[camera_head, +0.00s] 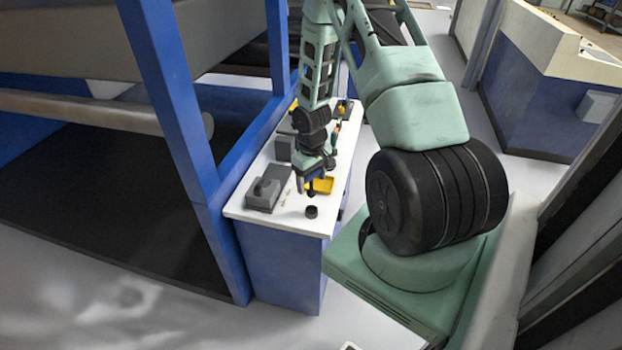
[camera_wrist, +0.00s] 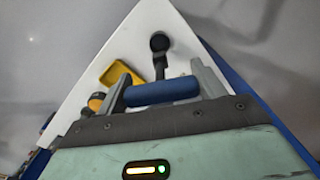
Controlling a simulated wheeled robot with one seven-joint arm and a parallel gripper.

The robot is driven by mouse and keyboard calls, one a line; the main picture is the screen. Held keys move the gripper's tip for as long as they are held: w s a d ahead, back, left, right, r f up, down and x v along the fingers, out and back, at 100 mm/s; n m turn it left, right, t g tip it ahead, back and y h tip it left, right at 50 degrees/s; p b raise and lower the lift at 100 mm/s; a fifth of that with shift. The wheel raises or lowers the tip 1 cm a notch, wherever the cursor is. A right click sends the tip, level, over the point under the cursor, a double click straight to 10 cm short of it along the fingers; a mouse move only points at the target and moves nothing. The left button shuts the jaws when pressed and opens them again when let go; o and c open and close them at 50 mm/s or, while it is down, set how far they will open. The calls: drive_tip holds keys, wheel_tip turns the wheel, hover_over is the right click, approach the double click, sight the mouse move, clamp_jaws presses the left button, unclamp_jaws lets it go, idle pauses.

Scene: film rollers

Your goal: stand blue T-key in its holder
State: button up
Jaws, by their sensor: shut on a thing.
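My gripper (camera_head: 313,181) is above the near end of the white-topped bench. In the wrist view its two fingers (camera_wrist: 163,88) are shut on the blue handle of the T-key (camera_wrist: 162,91), which lies crosswise between them. A dark shaft runs from the handle away from the gripper. A small round black holder (camera_wrist: 160,42) stands on the white top just beyond the shaft; it also shows near the bench's front edge in the head view (camera_head: 311,211). In the wrist view shaft and holder overlap, so I cannot tell whether they touch. In the head view the gripper is behind the holder.
A yellow tray (camera_wrist: 121,75) lies beside the key; it also shows right of my gripper in the head view (camera_head: 323,186). A grey box-shaped device (camera_head: 266,192) stands left on the bench top (camera_head: 290,222). A blue frame post (camera_head: 172,90) rises left of the bench.

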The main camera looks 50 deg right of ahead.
sight(312, 192)
drive_tip(key=shift+d+f+b, duration=0.1)
drive_tip(key=shift+f+b, duration=3.3)
drive_tip(key=shift+f, duration=0.9)
drive_tip(key=shift+f, duration=0.15)
drive_tip(key=o, duration=1.6)
drive_tip(key=shift+r, duration=0.2)
drive_tip(key=shift+r+p, duration=2.9)
drive_tip(key=shift+r, duration=0.5)
